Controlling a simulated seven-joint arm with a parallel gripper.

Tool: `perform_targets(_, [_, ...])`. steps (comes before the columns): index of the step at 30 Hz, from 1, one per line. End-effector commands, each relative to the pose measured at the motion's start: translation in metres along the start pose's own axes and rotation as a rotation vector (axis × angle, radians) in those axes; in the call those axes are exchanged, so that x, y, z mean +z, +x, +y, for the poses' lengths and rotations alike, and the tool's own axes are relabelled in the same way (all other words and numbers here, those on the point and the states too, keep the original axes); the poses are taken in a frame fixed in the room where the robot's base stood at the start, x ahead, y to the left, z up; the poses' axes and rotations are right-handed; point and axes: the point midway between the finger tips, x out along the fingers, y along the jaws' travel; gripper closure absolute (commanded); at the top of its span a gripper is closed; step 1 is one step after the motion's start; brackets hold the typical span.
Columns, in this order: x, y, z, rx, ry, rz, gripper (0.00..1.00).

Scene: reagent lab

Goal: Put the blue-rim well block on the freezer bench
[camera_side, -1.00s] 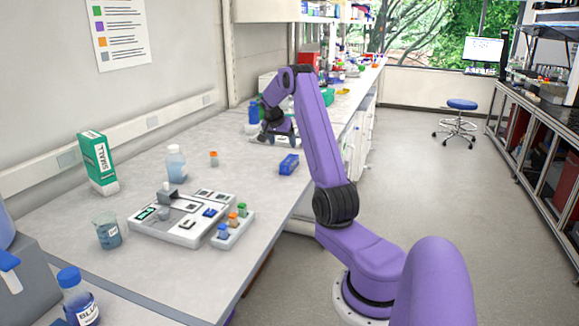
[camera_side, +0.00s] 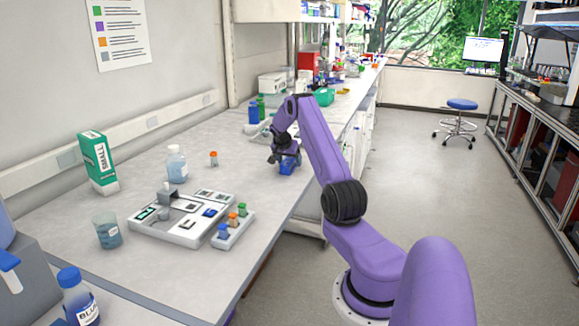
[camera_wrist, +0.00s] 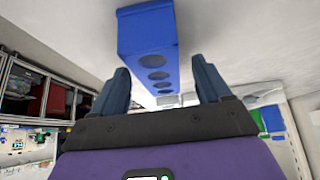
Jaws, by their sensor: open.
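A blue block (camera_side: 287,168) lies on the bench near its right edge, partly hidden behind my gripper (camera_side: 283,157). In the wrist view the blue block (camera_wrist: 147,32) is long, with several round wells along one face. My gripper (camera_wrist: 163,80) is open, its two dark fingers apart, with the block showing between and beyond them, closer to the left finger. No grip on the block shows. I cannot tell which surface is the freezer bench.
A white device (camera_side: 180,234) with a small rack of coloured vials (camera_side: 232,231), a beaker (camera_side: 107,232), a clear bottle (camera_side: 177,165) and a green-white box (camera_side: 98,163) stand nearer on the bench. Blue and green bottles (camera_side: 254,112) stand behind my gripper. Bench between the device and block is clear.

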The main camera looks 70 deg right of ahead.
Motion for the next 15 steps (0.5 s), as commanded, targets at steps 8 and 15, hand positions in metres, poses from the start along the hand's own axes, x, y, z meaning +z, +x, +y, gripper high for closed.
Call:
perform_targets(8, [-0.0002, 0.012, -0.0001, -0.001, 0.0, 0.001, 0.23])
perform_targets(15, [-0.0001, 0.0117, 0.0, 0.0, 0.0, 0.0, 0.59])
